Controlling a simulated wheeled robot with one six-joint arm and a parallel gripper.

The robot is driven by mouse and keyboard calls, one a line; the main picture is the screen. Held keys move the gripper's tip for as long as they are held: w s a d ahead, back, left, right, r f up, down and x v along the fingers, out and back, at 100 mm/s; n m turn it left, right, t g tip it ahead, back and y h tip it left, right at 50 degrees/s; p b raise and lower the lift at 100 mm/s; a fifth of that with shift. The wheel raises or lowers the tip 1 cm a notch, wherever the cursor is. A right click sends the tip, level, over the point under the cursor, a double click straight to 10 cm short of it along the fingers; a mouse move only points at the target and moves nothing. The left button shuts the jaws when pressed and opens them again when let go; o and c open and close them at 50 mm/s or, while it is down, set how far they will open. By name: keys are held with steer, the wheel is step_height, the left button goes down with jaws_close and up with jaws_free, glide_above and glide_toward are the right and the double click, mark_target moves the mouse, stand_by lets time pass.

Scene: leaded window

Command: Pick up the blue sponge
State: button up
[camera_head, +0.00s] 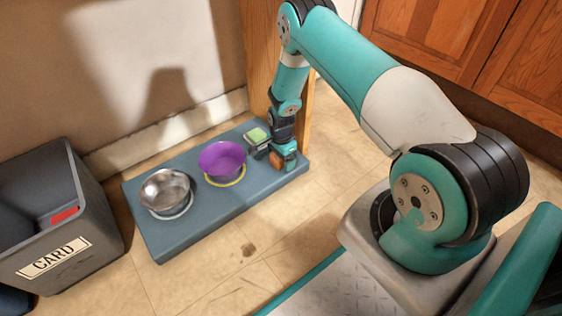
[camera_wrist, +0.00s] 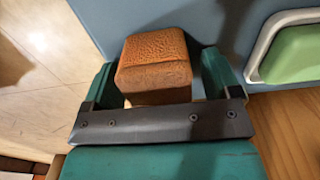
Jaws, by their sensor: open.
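I see no blue sponge in either view. My gripper (camera_head: 284,157) is low over the right end of the blue-grey mat. In the wrist view its teal fingers (camera_wrist: 160,78) are open, one on each side of an orange-brown, rough-textured sponge-like block (camera_wrist: 155,62). The block also shows beside the gripper in the head view (camera_head: 276,160). I cannot tell whether the fingers touch it.
On the blue-grey mat (camera_head: 165,236) stand a purple bowl (camera_head: 221,157) and a steel bowl (camera_head: 166,188). A grey bin labelled CARD (camera_head: 95,215) is at the left. A wooden post (camera_head: 262,50) and wall stand close behind. The tiled floor in front is clear.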

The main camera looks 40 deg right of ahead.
steer(key=shift+r, duration=0.1)
steer(key=c, duration=1.1)
steer(key=shift+o, duration=0.2)
step_height(320, 180, up, 20)
steer(key=p, duration=1.1)
